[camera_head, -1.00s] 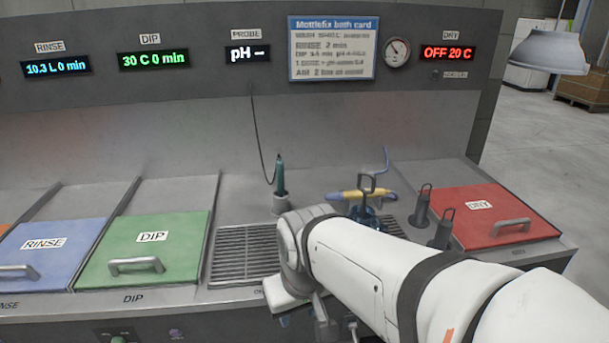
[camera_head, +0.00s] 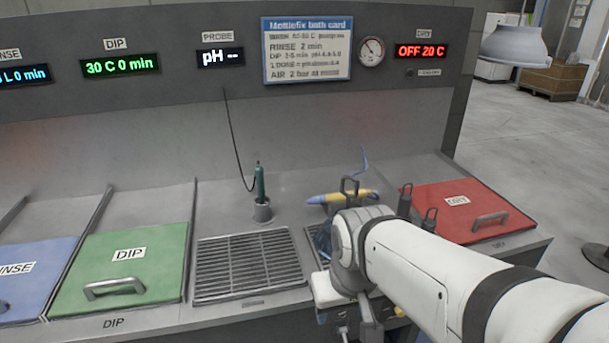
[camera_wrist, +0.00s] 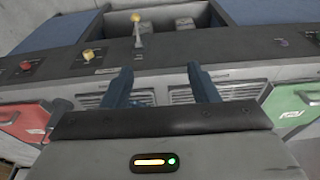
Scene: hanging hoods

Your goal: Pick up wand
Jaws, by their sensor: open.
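The wand, a yellow body with blue ends (camera_head: 342,197), lies on the counter between the drain grate and the red DRY lid in the head view. A blue hose (camera_head: 364,160) rises behind it. In the head view my arm and wrist are in front of the wand, nearer the counter's front edge, and the fingers cannot be made out clearly.
A teal probe (camera_head: 259,182) stands in a grey cup, with a cable. The drain grate (camera_head: 246,266) is bare. The green DIP lid (camera_head: 122,262) is shut. A lamp-like hood (camera_head: 515,45) hangs at the upper right.

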